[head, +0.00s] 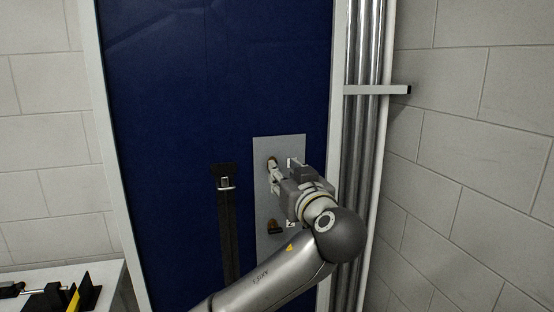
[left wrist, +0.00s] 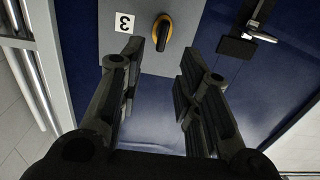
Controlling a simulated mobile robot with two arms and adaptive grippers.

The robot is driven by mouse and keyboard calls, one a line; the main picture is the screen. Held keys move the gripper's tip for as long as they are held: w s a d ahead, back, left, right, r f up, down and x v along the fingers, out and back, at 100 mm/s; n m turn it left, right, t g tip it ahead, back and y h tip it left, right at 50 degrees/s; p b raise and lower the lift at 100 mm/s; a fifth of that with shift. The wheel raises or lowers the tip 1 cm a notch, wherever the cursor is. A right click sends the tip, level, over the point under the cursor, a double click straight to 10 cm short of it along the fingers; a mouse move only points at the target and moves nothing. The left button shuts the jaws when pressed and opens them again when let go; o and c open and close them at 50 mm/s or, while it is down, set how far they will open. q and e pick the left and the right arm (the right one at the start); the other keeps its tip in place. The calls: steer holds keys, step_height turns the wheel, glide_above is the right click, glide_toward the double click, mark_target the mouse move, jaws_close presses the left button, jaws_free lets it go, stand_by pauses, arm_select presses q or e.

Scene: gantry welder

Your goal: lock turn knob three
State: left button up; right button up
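Knob three (left wrist: 162,33) is a dark turn handle on a yellow-orange base, on a grey plate (left wrist: 180,62). In the left wrist view its handle lies near vertical, tilted slightly, and a white label "3" (left wrist: 124,22) is beside it, upside down. In the head view it is the upper knob (head: 271,160), partly hidden by my left gripper (head: 281,173). My left gripper is open and empty. In the left wrist view its fingers (left wrist: 163,55) are apart, with the knob beyond and between their tips; I cannot tell contact. My right gripper is not in view.
A second knob (head: 274,228) is lower on the plate, close to my left arm. Vertical metal pipes (head: 362,60) run along the right. A bench (head: 110,272) stands lower left.

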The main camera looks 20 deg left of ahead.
arm_select(q)
steer(key=p+x, duration=0.2)
steer(key=x, duration=0.4)
steer(key=shift+w, duration=0.15)
steer(key=shift+a, duration=0.15)
jaws_close()
